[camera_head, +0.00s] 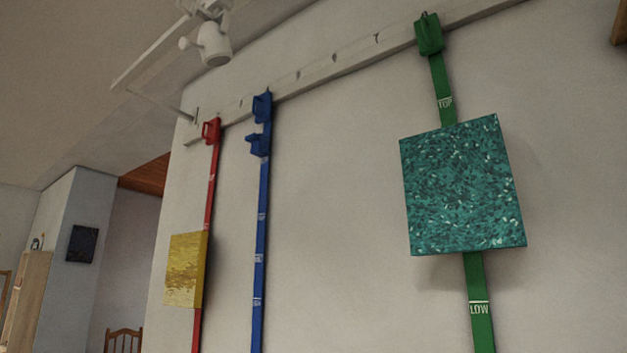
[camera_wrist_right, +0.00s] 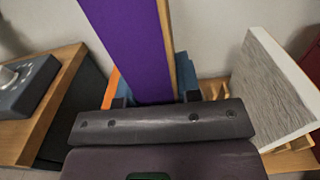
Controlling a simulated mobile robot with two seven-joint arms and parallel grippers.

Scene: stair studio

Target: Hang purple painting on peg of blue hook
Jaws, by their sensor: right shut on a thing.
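The purple painting (camera_wrist_right: 128,45) stands up from my right gripper (camera_wrist_right: 155,98) in the right wrist view. The gripper is shut on its lower part, and the painting's top runs out of the frame. The blue hook (camera_head: 259,144) sits high on a blue strap (camera_head: 260,240) in the head view, just below the blue piece (camera_head: 262,106) at the rail. No painting hangs on the blue strap in view. Neither gripper shows in the head view, and my left gripper is in no view.
A yellow painting (camera_head: 186,270) hangs by the red strap (camera_head: 211,190), left of the blue one. A teal painting (camera_head: 463,185) hangs on the green strap (camera_head: 480,310) at right. A pale panel (camera_wrist_right: 275,85) stands right of the purple painting. A wooden surface (camera_wrist_right: 40,105) is at left.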

